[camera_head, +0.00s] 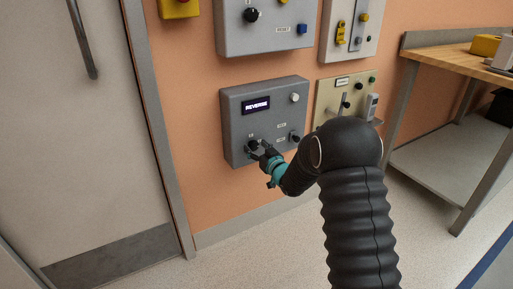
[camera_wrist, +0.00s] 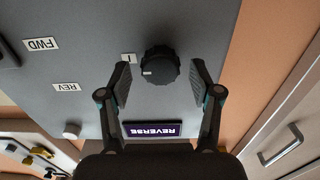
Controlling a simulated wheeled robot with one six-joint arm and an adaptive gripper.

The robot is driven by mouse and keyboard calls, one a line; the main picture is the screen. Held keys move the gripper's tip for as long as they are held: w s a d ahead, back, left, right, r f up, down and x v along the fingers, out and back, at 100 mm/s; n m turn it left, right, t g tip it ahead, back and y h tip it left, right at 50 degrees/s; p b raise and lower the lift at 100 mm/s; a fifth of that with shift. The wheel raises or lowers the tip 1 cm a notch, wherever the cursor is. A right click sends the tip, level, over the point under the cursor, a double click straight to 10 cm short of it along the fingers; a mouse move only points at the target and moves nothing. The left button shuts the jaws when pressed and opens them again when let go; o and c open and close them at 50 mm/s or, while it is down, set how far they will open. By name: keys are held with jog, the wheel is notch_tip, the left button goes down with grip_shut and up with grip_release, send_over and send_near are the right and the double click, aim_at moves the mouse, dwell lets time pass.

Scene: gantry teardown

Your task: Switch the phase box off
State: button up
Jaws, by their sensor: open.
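The phase box appears to be the grey wall box (camera_head: 233,130) with a lit display (camera_head: 256,105) reading REVERSE. In the wrist view, which is upside down, the box face (camera_wrist: 200,25) fills most of the picture. A black ribbed knob (camera_wrist: 160,66) has a white mark towards picture left, near the label "I" (camera_wrist: 128,58). My gripper (camera_wrist: 160,77) is open, with one finger on each side of the knob and a visible gap at both. In the head view, my gripper (camera_head: 262,151) is at the box's lower left and partly hides this knob.
The box also carries a second knob (camera_head: 294,137), with FWD (camera_wrist: 42,44) and REV (camera_wrist: 66,87) labels, and a white button or lamp (camera_head: 294,97). Another grey box (camera_head: 235,40) hangs above. A beige panel (camera_head: 327,92) is close on the right.

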jog(key=c, duration=1.1)
jog(key=shift+c, duration=0.2)
